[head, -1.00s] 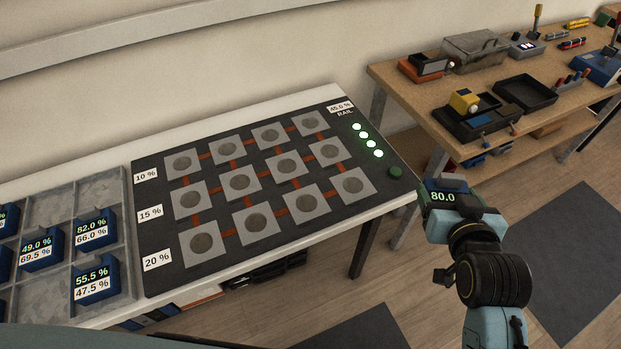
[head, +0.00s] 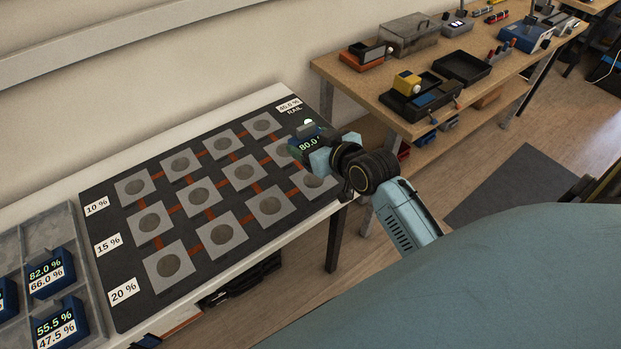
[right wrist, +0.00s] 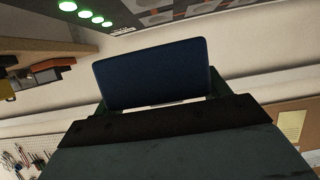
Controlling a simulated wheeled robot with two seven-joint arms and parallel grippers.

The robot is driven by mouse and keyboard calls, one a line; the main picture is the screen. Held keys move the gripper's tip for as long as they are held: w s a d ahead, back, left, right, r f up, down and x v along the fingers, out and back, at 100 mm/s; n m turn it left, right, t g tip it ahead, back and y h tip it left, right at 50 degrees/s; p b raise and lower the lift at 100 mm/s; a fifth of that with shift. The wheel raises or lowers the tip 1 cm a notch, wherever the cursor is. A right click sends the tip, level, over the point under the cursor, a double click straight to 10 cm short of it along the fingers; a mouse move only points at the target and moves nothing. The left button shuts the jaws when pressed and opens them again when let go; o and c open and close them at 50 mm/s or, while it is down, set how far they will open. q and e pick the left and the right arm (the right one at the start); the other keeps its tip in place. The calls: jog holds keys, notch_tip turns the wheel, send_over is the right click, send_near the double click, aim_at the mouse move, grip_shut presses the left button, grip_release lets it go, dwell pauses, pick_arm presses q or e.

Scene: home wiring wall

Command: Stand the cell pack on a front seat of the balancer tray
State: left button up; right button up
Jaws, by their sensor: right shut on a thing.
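My right gripper (head: 312,150) is shut on a dark blue cell pack (head: 304,143) with a green "80.0" readout. It holds the pack over the right end of the balancer tray (head: 125,302), near the lit green lamps. In the right wrist view the pack (right wrist: 152,73) fills the middle, between the jaws. The dark tray has rows of grey square seats with round pads, joined by orange strips. The front row, with a front seat (head: 170,264) beside the "20 %" label, is empty. The gripper and pack hide part of the right-hand seats. My left gripper is not in view.
A grey sectioned bin (head: 84,262) at the left holds several blue packs, one reading 55.5 % (head: 58,322). A wooden workbench (head: 375,83) with trays and tools stands at the back right. Floor lies in front of the table.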

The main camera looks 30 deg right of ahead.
jog(key=b, duration=0.2)
send_over(313, 179)
notch_tip(313, 179, down, 6)
jog(key=shift+r, duration=0.1)
jog(key=shift+f, duration=0.6)
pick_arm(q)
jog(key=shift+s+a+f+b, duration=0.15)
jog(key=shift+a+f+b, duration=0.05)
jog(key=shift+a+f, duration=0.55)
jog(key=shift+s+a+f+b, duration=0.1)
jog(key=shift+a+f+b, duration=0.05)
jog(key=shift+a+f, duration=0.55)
pick_arm(e)
jog(key=shift+f, duration=1.4)
jog(key=shift+f, duration=0.15)
jog(key=o, duration=1.1)
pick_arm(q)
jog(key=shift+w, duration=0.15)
